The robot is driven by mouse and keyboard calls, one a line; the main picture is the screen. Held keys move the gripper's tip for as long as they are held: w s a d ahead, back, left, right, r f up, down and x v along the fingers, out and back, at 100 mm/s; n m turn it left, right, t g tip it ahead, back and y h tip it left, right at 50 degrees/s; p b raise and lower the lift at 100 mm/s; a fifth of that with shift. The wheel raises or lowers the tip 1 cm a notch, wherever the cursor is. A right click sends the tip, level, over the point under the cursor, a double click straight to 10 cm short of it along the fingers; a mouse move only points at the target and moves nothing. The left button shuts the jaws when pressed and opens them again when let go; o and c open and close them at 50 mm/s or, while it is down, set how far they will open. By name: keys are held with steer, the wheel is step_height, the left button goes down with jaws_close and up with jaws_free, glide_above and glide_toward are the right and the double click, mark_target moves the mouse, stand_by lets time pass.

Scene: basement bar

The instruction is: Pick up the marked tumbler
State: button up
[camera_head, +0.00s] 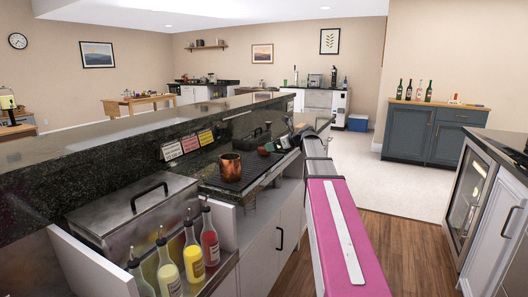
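I cannot make out a clearly marked tumbler in this view. A copper-coloured cup (230,167) stands upright on a black ridged mat (238,184) on the bar's lower counter; no mark shows on it. My arm, pink with a white stripe, reaches forward from the bottom right of centre, to the right of the cup. Its far end is small and lies among grey parts near the counter's far end. I cannot make out the fingertips or anything held there. My arm is apart from the cup.
A raised dark stone ledge (90,150) runs behind the cup, with small signs (189,144). A small reddish bowl (263,151) sits beyond the cup. Wooden floor (412,240) is clear at right.

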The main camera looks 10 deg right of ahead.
steer(key=x, duration=0.5)
steer(key=shift+s+a+f, duration=0.1)
steer(key=shift+s, duration=0.15)
steer(key=c, duration=1.1)
steer(key=shift+r, duration=0.25)
